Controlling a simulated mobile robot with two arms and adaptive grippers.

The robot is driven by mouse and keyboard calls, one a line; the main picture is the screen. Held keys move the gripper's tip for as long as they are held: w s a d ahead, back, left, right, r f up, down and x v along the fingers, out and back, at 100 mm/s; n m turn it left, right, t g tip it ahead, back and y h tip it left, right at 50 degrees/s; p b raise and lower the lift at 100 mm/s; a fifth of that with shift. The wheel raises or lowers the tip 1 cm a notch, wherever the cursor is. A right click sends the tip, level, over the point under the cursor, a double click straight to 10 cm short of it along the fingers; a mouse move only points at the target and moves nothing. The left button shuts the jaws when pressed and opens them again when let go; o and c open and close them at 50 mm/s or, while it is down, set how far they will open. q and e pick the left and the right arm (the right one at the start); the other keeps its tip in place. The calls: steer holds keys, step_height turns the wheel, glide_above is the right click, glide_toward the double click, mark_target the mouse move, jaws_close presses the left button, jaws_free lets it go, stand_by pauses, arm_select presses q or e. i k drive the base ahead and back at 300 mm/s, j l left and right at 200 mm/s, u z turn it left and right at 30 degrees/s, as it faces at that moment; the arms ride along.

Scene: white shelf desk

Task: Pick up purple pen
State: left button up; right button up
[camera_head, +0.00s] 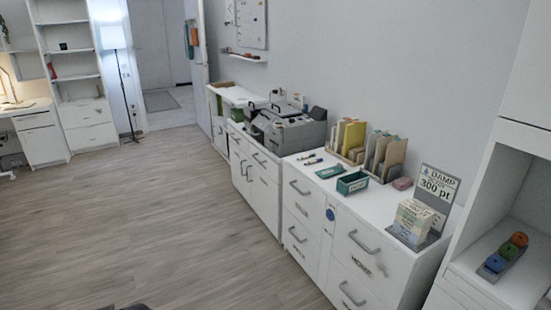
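Two small pens lie on the white cabinet top (375,198), left of the file holders. The farther one (306,156) and the nearer one (313,162) both look dark bluish with lighter parts. They are too small for me to tell which is purple. Neither of my grippers shows in this view. Only a dark sliver, which I cannot identify, shows at the bottom edge.
A flat teal tray (331,171) and a green box (352,183) sit near the pens. File holders (384,157) stand behind them, and a price sign (437,187) stands to the right. The wooden floor (150,215) in front is clear.

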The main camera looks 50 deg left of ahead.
mark_target(320, 160)
steer(key=i+j+u, duration=1.05)
steer(key=i+j, duration=0.2)
steer(key=i, duration=0.4)
steer(key=i+j, duration=0.15)
steer(key=i, duration=0.45)
